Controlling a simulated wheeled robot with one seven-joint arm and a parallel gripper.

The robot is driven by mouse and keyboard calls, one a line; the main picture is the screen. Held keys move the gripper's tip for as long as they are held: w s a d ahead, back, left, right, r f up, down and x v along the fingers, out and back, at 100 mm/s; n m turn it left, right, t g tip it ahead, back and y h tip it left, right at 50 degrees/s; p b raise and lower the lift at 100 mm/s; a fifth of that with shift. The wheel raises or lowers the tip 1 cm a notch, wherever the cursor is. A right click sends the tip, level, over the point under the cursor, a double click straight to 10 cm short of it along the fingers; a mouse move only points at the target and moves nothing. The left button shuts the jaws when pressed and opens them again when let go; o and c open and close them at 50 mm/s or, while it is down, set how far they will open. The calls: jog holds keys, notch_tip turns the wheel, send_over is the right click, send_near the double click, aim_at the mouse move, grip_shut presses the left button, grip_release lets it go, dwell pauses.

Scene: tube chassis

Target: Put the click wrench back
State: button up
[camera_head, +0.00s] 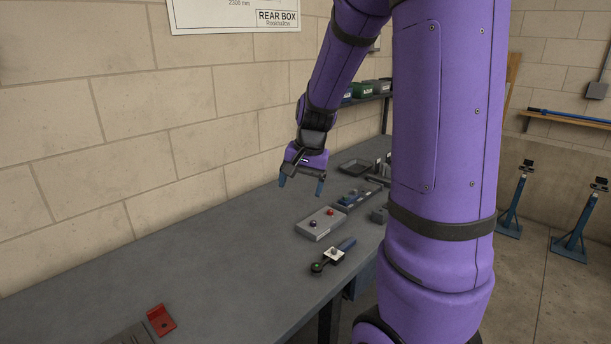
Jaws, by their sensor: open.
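A short tool with a blue handle and a round black head (318,267) lies on the grey bench near its front edge. It may be the click wrench, but I cannot tell for sure. A small pale block with a dark knob shows at its middle. My gripper (301,184) is open with its blue-tipped fingers pointing down. It is empty and above the bench, up and left of the tool and apart from it. A long blue bar (570,117) rests on a wooden shelf at the far right wall.
A grey box with red and dark knobs (321,223) stands on the bench (210,265) behind the tool. Dark trays (356,166) lie farther back. A red block (160,320) is at the lower left. Blue stands (513,205) are on the floor. The bench's left middle is clear.

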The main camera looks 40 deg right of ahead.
jog(key=s+a+r+n+t, duration=0.1)
jog(key=s+a+r+n, duration=0.4)
jog(key=s+a, duration=0.3)
jog(key=s+a+r+n+t, duration=0.2)
jog(key=s+a+r+n, duration=0.3)
jog(key=s+a+r, duration=0.3)
jog(key=s, duration=0.2)
jog(key=shift+s+r+n+h, duration=0.25)
jog(key=shift+s+n+h, duration=0.05)
jog(key=shift+s+h, duration=0.1)
jog(key=shift+o, duration=0.4)
jog(key=shift+w, duration=0.1)
